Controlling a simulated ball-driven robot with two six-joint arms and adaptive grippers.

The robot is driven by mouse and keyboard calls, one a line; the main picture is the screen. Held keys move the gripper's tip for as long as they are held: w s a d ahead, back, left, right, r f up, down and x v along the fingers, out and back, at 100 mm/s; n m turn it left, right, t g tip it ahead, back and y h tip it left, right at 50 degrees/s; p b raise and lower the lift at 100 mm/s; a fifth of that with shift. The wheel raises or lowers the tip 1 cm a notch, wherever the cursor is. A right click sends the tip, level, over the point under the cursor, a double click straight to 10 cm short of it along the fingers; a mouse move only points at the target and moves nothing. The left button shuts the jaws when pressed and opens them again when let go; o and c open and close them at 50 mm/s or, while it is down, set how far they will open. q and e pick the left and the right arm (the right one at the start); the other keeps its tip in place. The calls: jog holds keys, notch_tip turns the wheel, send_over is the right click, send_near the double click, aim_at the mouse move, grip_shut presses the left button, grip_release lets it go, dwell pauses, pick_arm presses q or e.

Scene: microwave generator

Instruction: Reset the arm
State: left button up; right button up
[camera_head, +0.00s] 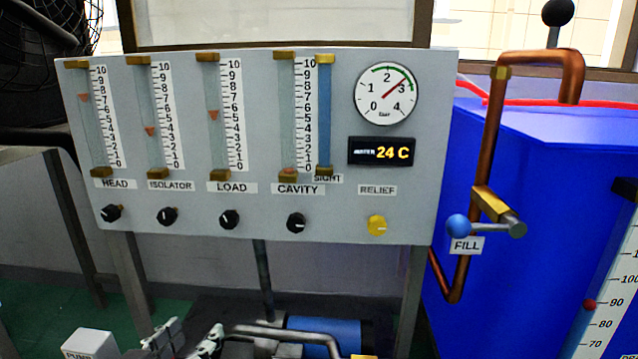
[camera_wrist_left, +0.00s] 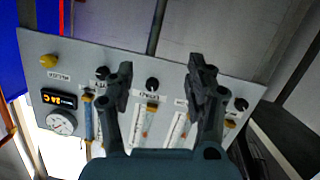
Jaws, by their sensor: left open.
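My left gripper (camera_head: 188,337) shows at the bottom edge of the head view, below the grey panel (camera_head: 330,225), with only its fingertips in sight. In the left wrist view my left gripper (camera_wrist_left: 160,78) is open and empty, its two dark fingers spread in front of the panel (camera_wrist_left: 75,88), which appears upside down. No contact with a knob is visible. My right gripper is in neither view.
The panel bears black knobs (camera_head: 229,219), a yellow RELIEF knob (camera_head: 377,225) and a pressure gauge (camera_head: 386,93). A copper pipe (camera_head: 491,130) with a blue-ended FILL valve (camera_head: 458,226) stands at right before a blue tank (camera_head: 560,150). A PUMP box (camera_head: 90,343) sits low left.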

pick_arm(q)
jog(key=s+a+f+m+g+h, duration=0.1)
jog(key=s+f+m+g, duration=0.45)
jog(key=s+f, duration=0.95)
jog(key=s+a+f+n+g+y+p, duration=0.1)
jog(key=s+a+f+g+p, duration=0.2)
jog(key=s, duration=0.4)
jog(key=s+a+f+n+g+y+p, duration=0.2)
jog(key=s+a+f+g+p, duration=0.1)
jog(key=s, duration=0.4)
jog(key=s+a+f+n+g+y+p, duration=0.1)
jog(key=s+a+f+g+p, duration=0.25)
jog(key=s, duration=0.45)
jog(key=s+p, duration=0.6)
jog(key=s, duration=0.4)
jog(key=shift+r+p, duration=0.25)
jog(key=shift+p, duration=0.05)
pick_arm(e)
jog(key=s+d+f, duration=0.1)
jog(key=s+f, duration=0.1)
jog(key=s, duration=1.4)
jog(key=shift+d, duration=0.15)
pick_arm(q)
jog(key=shift+s+a, duration=0.1)
jog(key=shift+a, duration=0.05)
